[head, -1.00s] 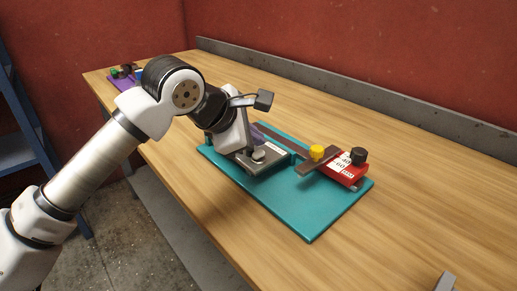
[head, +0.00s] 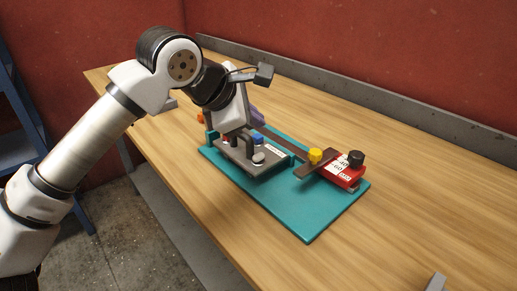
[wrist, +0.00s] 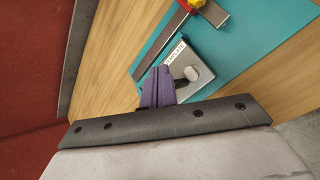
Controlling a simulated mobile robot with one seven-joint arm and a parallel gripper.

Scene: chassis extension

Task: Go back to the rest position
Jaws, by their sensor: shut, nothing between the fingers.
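My gripper (head: 257,116) is above the grey block on the teal board, partly hidden by my own wrist in the head view. In the wrist view its purple fingers (wrist: 158,88) are together, with nothing between them. The grey block (head: 262,170) has a handle, a silver knob and a white label. It sits on the left part of the teal board (head: 310,222) and also shows beyond the fingertips in the wrist view (wrist: 183,60).
The board carries a dark bar, a yellow knob (head: 315,156) and a red block (head: 346,174) with a black knob. A grey ledge (head: 400,107) and red wall stand behind. A blue shelf (head: 25,130) is at left.

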